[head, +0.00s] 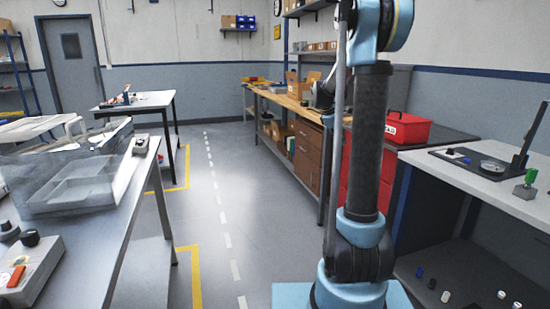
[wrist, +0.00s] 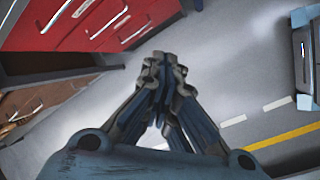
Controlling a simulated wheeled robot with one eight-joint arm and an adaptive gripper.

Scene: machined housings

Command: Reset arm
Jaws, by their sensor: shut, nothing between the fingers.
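My gripper (wrist: 160,72) is in the wrist view, its fingers together and empty over the open grey floor. The red drawer cabinet (wrist: 95,22) lies beyond it at the upper left of that view. In the head view my arm stands upright right of centre, and its gripper end is out of the picture. No machined housing is held.
A grey bench (head: 118,210) with a clear bin (head: 72,180) stands on the left. A wooden workbench (head: 285,100) and a red toolbox (head: 405,128) are behind my arm. A white-topped bench (head: 490,190) is on the right. The marked floor aisle (head: 218,200) is clear.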

